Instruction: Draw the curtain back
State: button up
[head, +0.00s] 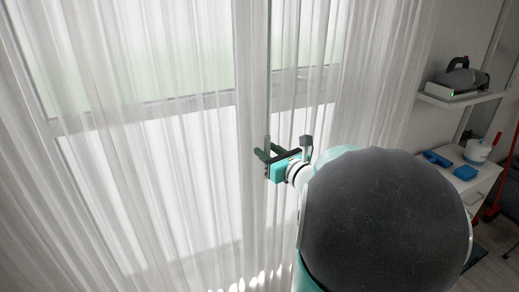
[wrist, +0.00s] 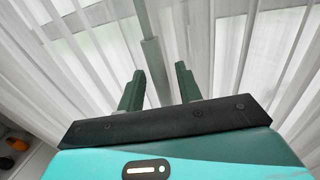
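The sheer white curtain (head: 190,170) hangs in folds across a bright window. It also fills most of the wrist view (wrist: 215,50). A thin grey-green draw rod (head: 268,60) hangs down along the curtain, with a thicker lower end. My gripper (head: 268,151) is at that lower end. In the wrist view, the rod (wrist: 151,55) runs down between my two green fingers (wrist: 160,72), which are apart with visible gaps beside the rod. Whether the rod lies fully in the finger plane or just ahead of it, I cannot tell.
A wall shelf (head: 459,98) at right holds a dark appliance (head: 462,78). Below it, a white cabinet (head: 468,185) carries blue items (head: 465,173) and a white pot (head: 478,150). A red pole (head: 505,180) stands at the far right. The curtain's left side is unobstructed.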

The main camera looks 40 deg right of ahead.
jog(key=shift+w+d, duration=0.1)
jog(key=shift+w, duration=0.35)
grip_shut()
